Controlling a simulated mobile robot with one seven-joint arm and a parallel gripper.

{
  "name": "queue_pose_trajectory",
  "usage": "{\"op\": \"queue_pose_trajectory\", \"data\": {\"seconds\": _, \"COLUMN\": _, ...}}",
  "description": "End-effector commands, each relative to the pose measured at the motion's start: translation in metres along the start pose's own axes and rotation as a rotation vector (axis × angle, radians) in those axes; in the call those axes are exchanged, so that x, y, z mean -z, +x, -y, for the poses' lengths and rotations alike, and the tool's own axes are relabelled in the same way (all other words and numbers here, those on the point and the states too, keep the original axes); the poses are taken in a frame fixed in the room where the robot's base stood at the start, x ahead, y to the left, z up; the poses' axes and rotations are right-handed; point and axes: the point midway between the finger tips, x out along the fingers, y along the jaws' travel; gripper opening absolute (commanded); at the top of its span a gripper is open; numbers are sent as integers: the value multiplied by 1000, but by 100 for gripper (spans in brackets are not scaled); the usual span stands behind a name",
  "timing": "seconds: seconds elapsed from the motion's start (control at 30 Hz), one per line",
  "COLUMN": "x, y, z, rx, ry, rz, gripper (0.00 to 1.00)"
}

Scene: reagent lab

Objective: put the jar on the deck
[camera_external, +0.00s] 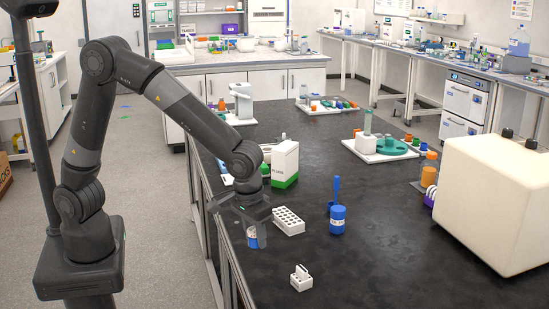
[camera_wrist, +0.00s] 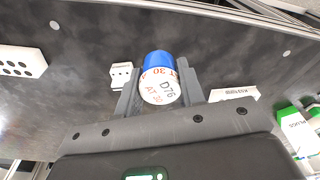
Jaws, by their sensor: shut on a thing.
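My gripper (camera_external: 250,218) is low over the near left part of the black bench, shut on a jar (camera_external: 256,238). In the wrist view the jar (camera_wrist: 158,85) sits between the two fingers of my gripper (camera_wrist: 160,92). It shows a white face with printed lettering and a blue part beyond it. In the external view the jar's upper part is hidden by my gripper, and I cannot tell whether its base touches the bench. No thing is plainly marked as the deck; a white board with a teal round piece (camera_external: 388,146) lies farther back on the bench.
A large cream machine (camera_external: 495,200) fills the right. The bench's front middle is clear.

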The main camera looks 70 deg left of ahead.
Motion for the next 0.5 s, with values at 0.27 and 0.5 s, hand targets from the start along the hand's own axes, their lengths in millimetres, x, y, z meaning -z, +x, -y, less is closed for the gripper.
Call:
{"op": "queue_pose_trajectory", "data": {"seconds": 0.27, "x": 5, "y": 1, "z": 6, "rx": -1, "ry": 11, "rz": 3, "gripper": 14}}
{"op": "queue_pose_trajectory", "data": {"seconds": 0.5, "x": 53, "y": 26, "z": 55, "rx": -11, "ry": 107, "rz": 16, "gripper": 14}}
